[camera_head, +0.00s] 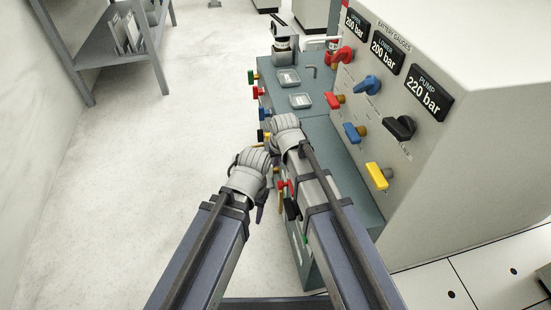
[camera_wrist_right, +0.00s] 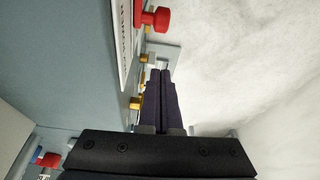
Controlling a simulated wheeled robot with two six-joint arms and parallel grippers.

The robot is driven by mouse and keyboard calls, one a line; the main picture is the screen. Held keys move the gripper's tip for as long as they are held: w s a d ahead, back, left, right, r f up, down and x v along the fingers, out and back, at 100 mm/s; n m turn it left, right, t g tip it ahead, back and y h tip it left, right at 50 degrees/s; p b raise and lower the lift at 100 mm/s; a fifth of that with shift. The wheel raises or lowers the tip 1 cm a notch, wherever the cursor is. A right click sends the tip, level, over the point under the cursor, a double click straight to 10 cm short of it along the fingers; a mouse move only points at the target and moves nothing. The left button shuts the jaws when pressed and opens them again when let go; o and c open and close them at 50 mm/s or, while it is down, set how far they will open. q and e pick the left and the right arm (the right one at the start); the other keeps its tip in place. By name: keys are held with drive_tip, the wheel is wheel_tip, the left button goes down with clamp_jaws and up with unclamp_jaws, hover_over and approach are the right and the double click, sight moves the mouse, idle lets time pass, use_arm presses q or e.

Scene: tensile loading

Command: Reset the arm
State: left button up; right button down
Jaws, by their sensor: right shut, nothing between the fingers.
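My right arm reaches up from the bottom of the head view, its pale grey wrist (camera_head: 287,130) over the left edge of the grey-green bench (camera_head: 345,170). In the right wrist view my right gripper (camera_wrist_right: 159,74) shows two dark fingers closed together and empty. They lie beside the bench's side face, near a red knob (camera_wrist_right: 152,18) and a yellow fitting (camera_wrist_right: 136,103); contact cannot be told. My left gripper (camera_head: 261,212) is just left of the bench side, beside the right wrist. Its dark fingers are mostly hidden by its wrist, so its opening is unclear.
A console with battery gauges and a pump display (camera_head: 428,92) stands at right, with red, blue, black and yellow (camera_head: 378,176) handles. Coloured knobs line the bench's left side. A grey shelf (camera_head: 112,58) stands at upper left. The floor (camera_head: 160,150) between is clear.

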use_arm(q)
drive_tip(key=shift+r+p, duration=0.35)
drive_tip(key=shift+r, duration=0.5)
use_arm(e)
drive_tip(key=shift+v, duration=0.9)
drive_tip(key=s+d+g+h, duration=0.1)
drive_tip(key=s+d+g, duration=0.1)
drive_tip(key=s, duration=0.8)
drive_tip(key=s+d+g+h, duration=0.1)
drive_tip(key=s+d+g, duration=0.1)
drive_tip(key=s, duration=0.7)
use_arm(q)
wheel_tip(320, 180, up, 31)
drive_tip(key=p, duration=3.1)
drive_tip(key=shift+r, duration=0.15)
use_arm(e)
wheel_tip(320, 180, up, 30)
drive_tip(key=shift+w+r+n, duration=0.2)
drive_tip(key=shift+w+n, duration=0.05)
drive_tip(key=shift+n, duration=0.15)
use_arm(q)
drive_tip(key=shift+d, duration=0.15)
